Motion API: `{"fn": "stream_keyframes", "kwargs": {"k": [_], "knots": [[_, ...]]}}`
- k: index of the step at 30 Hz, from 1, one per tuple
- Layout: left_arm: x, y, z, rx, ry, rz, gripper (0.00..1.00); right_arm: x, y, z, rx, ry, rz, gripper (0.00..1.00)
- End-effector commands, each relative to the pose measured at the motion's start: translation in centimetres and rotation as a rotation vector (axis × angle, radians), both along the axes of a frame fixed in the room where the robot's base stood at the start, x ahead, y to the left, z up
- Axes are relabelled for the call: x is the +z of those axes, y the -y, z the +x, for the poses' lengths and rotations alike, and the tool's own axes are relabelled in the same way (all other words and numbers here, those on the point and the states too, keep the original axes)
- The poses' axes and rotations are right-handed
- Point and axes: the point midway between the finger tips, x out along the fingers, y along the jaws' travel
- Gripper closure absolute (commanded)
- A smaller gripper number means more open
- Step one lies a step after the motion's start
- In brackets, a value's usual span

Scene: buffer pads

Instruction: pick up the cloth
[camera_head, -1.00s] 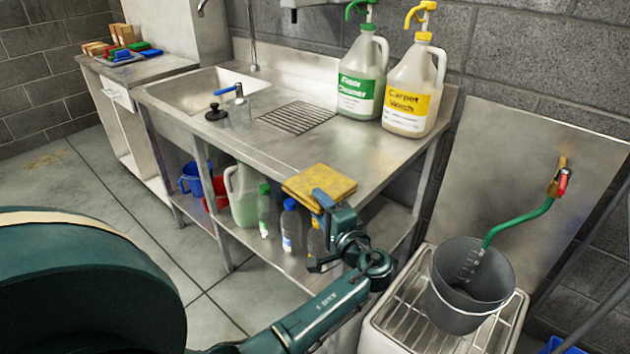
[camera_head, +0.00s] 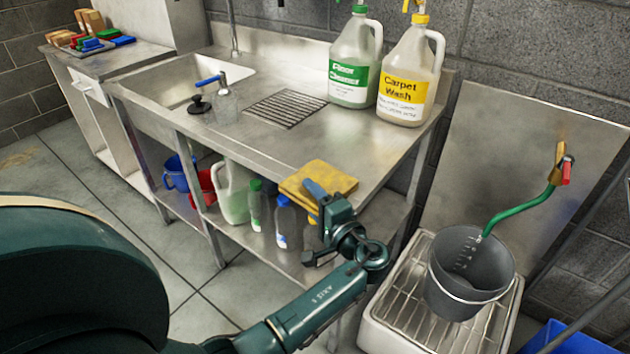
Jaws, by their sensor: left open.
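The yellow cloth (camera_head: 338,180) lies folded at the front edge of the steel sink table (camera_head: 250,135), near its right corner. My left gripper (camera_head: 316,221) is at that edge, in front of the cloth. Its upper finger overlaps the cloth's front part in the picture, and its lower finger is below the table top. The jaws are open. I cannot tell whether the upper finger touches the cloth. My right gripper is out of view.
Floor cleaner (camera_head: 355,60) and carpet wash (camera_head: 408,75) jugs stand at the table's back right. Several bottles stand on the lower shelf, close behind my gripper. A grey bucket (camera_head: 470,275) stands on a grate at right. The table middle is mostly clear.

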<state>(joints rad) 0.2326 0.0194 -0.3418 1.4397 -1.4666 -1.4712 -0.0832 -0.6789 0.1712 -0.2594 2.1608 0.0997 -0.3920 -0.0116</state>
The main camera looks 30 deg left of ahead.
Motion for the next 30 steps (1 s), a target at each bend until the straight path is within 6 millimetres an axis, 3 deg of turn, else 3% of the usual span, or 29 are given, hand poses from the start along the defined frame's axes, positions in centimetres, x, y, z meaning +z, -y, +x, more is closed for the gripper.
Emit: {"fn": "stream_keyframes", "kwargs": {"k": [7, 24, 30], "knots": [[-0.02, 0.05, -0.02, 0.000, 0.000, 0.000, 0.53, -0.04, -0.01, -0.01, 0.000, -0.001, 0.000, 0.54], [-0.03, 0.01, -0.02, 0.000, -0.001, 0.000, 0.99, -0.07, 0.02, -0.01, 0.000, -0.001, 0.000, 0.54], [0.00, 0.01, 0.00, 0.000, 0.000, 0.000, 1.00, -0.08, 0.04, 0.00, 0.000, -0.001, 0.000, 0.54]]}}
